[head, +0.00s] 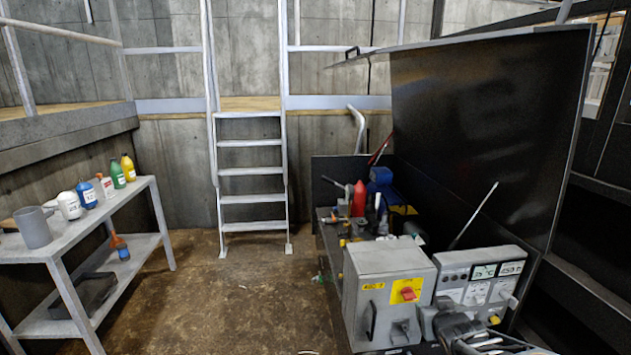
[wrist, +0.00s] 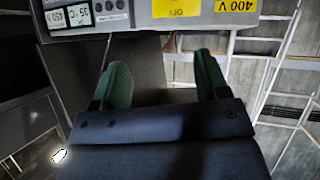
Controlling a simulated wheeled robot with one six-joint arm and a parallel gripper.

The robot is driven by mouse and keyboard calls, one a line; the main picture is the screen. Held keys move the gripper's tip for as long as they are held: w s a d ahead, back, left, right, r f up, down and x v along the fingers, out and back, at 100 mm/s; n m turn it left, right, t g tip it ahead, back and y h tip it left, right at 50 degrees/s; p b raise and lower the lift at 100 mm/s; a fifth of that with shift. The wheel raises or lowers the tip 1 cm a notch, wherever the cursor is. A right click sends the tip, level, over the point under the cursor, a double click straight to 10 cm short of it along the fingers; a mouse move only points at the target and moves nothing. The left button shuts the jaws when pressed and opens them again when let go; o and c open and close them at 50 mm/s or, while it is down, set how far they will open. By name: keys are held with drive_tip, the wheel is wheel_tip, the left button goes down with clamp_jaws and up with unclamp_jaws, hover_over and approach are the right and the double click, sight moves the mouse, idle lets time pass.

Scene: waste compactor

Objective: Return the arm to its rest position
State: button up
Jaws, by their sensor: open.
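My gripper (wrist: 163,72) shows in the wrist view with its two green fingers spread apart and nothing between them. The wrist picture is upside down; the grey switch box (wrist: 140,14) with yellow labels lies just beyond the fingertips, with a visible gap. In the head view, grey arm links that look like mine are at the lower right, in front of the switch box (head: 388,285) and the meter panel (head: 482,278). I cannot make out the fingers there.
A grey table (head: 62,248) with bottles and a mug stands at the left. A ladder (head: 250,180) rises at the back. A large dark panel (head: 485,130) stands behind the cluttered machine at the right. The brown floor (head: 225,300) between is mostly clear.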

drive_tip(key=s+a+r+g+y+p, duration=0.2)
drive_tip(key=s+a+r+g+p, duration=0.6)
drive_tip(key=s+r, duration=0.5)
drive_tip(key=s+a+p, duration=0.1)
drive_tip(key=a+p, duration=0.1)
drive_tip(key=a, duration=0.1)
drive_tip(key=shift+s+r+n+p, duration=0.25)
drive_tip(key=shift+r+n+p, duration=0.05)
drive_tip(key=shift+r+p, duration=0.1)
